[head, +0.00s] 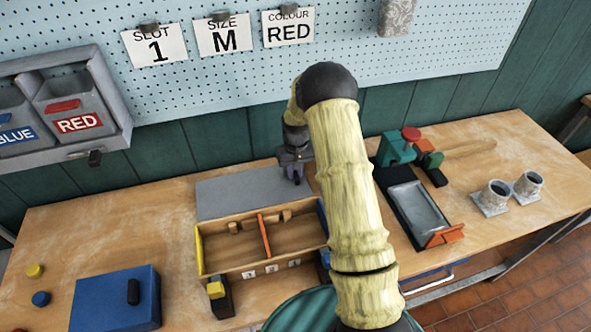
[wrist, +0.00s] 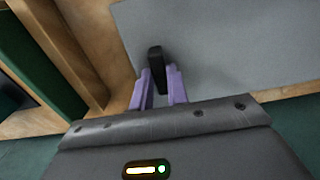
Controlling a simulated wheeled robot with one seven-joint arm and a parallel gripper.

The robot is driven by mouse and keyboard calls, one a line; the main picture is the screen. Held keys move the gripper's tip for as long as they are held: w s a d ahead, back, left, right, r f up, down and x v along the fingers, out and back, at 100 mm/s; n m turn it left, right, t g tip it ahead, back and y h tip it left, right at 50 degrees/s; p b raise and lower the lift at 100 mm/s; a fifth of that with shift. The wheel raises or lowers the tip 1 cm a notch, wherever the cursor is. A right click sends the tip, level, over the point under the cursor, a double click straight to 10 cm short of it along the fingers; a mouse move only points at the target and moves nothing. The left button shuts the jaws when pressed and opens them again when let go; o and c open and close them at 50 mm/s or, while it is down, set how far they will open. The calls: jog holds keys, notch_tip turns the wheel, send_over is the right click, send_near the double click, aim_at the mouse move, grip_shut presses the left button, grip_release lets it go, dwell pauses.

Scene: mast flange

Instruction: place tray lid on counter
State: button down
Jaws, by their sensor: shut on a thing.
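The tray lid is a flat grey panel (head: 235,196) behind the wooden tray (head: 215,262), level with the counter (head: 120,228). I cannot tell whether it rests on the counter or is held just above it. My gripper (head: 296,174) is at the lid's right end. In the wrist view my gripper (wrist: 158,88), with purple fingers, is shut on the lid's black handle (wrist: 155,56), and the grey lid (wrist: 235,45) spreads out beyond it. The tray is open, with an orange divider (head: 264,236) and small wooden pieces inside.
A blue box (head: 112,300) with a black handle stands at front left, near yellow and blue discs. To the right are a black tray-like fixture (head: 412,205), green and red blocks (head: 398,150) and two cups (head: 495,193). A pegboard (head: 240,70) stands behind the counter.

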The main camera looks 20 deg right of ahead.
jog(key=shift+f, duration=0.15)
jog(key=c, duration=1.4)
grip_release()
jog(key=shift+o, duration=0.2)
notch_tip(320, 180, up, 12)
jog(key=b, duration=0.2)
jog(key=s+a+r+t, duration=0.1)
jog(key=s+r, duration=0.1)
jog(key=s, duration=1.1)
jog(key=s+a+r+t, duration=0.1)
jog(key=s+a+r, duration=0.1)
jog(key=s, duration=1.1)
jog(key=shift+s+a+r+t, duration=0.15)
jog(key=shift+s+a+t, duration=0.05)
jog(key=shift+a+t, duration=0.1)
